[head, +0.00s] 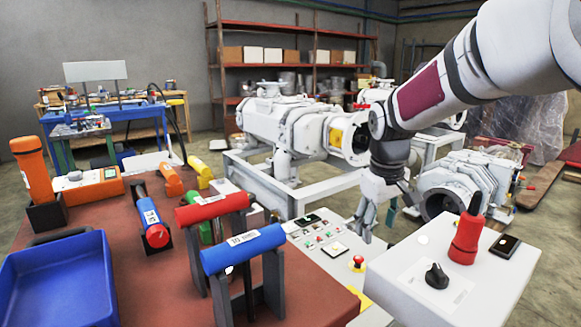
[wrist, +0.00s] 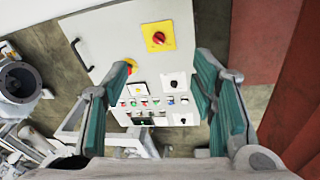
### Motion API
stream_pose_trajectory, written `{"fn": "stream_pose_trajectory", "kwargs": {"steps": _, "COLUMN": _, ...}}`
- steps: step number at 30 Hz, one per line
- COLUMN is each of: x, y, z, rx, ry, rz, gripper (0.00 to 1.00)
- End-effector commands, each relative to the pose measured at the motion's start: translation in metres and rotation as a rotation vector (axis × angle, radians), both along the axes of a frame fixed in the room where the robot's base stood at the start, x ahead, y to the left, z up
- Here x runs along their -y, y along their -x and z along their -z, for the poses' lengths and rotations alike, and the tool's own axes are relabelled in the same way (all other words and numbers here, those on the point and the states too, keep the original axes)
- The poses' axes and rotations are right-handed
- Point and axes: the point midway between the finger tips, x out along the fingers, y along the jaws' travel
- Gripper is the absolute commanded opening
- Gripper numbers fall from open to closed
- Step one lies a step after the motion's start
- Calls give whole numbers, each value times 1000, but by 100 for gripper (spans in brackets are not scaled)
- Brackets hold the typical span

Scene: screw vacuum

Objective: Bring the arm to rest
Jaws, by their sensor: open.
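My gripper (head: 377,214) hangs from my arm on the right side of the head view, fingers pointing down. It is open, and nothing shows between its fingers. In the wrist view my gripper (wrist: 160,95) shows two green-padded fingers spread wide. Between and beyond them is a pale control panel (wrist: 150,88) with small buttons. The same panel (head: 318,246) shows in the head view below and left of the fingers. The fingers appear apart from it, though the exact gap cannot be told.
A red-brown table (head: 130,270) holds a blue bin (head: 60,285), a blue-handled stand (head: 243,250) and a red-handled stand (head: 212,208). A white box (head: 405,290) with a red torch-like item (head: 467,235) stands at front right. White pump machinery (head: 290,125) stands behind.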

Motion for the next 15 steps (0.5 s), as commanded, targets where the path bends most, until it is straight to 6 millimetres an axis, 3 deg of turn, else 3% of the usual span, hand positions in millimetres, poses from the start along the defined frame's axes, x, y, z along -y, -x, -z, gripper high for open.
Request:
{"fn": "stream_pose_trajectory", "kwargs": {"steps": 1, "x": 0, "y": 17, "z": -16, "rx": 24, "ry": -1, "rz": 20, "gripper": 52}}
{"fn": "stream_pose_trajectory", "kwargs": {"steps": 6, "x": 1, "y": 70, "z": -50, "rx": 82, "ry": -15, "rz": 94, "gripper": 52}}
{"fn": "stream_pose_trajectory", "kwargs": {"steps": 15, "x": 3, "y": 171, "z": -81, "rx": 191, "ry": -73, "rz": 226, "gripper": 52}}
